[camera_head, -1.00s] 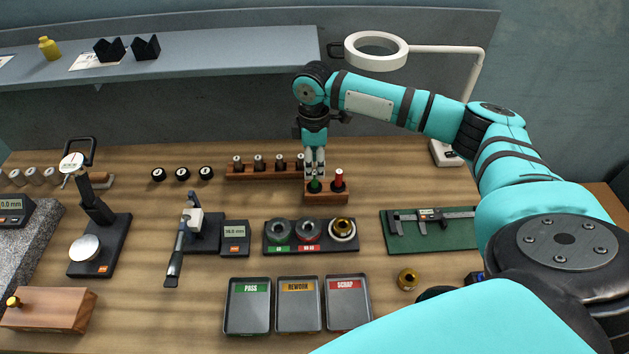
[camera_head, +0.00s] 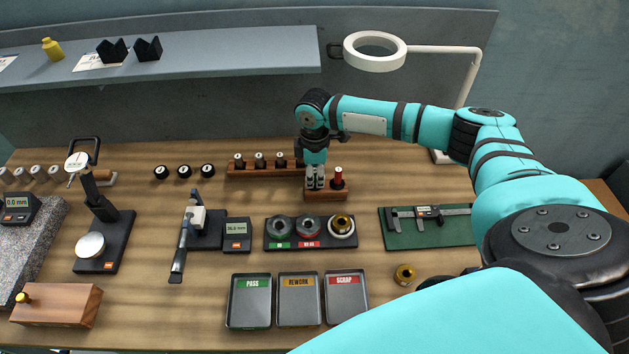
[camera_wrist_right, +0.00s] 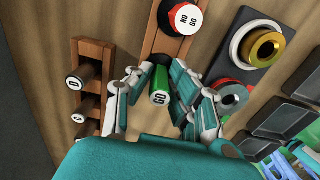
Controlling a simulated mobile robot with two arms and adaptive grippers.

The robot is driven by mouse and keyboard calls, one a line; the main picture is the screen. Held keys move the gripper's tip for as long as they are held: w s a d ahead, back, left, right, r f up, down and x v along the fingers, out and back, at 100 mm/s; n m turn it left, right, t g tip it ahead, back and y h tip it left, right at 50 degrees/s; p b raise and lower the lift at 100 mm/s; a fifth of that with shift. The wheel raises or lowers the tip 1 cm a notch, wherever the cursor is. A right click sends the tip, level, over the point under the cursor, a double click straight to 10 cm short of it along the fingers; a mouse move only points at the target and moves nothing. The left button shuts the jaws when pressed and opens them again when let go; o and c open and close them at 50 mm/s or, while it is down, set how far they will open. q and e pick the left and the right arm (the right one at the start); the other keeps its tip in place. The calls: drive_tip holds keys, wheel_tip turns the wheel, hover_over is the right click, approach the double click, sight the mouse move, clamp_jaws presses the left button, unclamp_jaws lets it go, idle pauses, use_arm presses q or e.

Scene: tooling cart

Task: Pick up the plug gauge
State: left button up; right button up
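The plug gauge's green end, marked GO, shows in the right wrist view (camera_wrist_right: 158,84), between the fingers of my right gripper (camera_wrist_right: 157,76). The fingers look open around it, with small gaps on both sides. In the head view my right gripper (camera_head: 315,184) points down over the left side of a small wooden stand (camera_head: 327,195) and hides the green gauge. A red gauge marked NO GO (camera_head: 338,178) stands in the same stand to the right; its end also shows in the right wrist view (camera_wrist_right: 180,16). My left gripper is not in view.
A wooden rack (camera_head: 250,170) with several dark gauges stands just behind and left. A black tray (camera_head: 311,244) with rings lies in front, and a green mat (camera_head: 428,243) with a caliper lies to the right. A magnifier lamp (camera_head: 375,52) hangs behind.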

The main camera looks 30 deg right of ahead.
clamp_jaws()
drive_tip(key=shift+r, duration=0.1)
drive_tip(key=shift+r+b, duration=0.35)
drive_tip(key=shift+r, duration=0.1)
wheel_tip(320, 180, up, 2)
drive_tip(key=shift+w+r+b, duration=0.1)
drive_tip(key=shift+r+b, duration=0.1)
drive_tip(key=shift+b, duration=0.4)
drive_tip(key=s+a+r+b, duration=0.2)
drive_tip(key=s+a+b, duration=0.1)
drive_tip(key=s+a, duration=0.8)
drive_tip(key=r+p, duration=0.1)
drive_tip(key=p, duration=0.1)
drive_tip(key=r+p, duration=0.1)
drive_tip(key=p, duration=0.1)
drive_tip(key=r+p, duration=0.2)
drive_tip(key=shift+s+a, duration=0.15)
drive_tip(key=shift+s, duration=0.1)
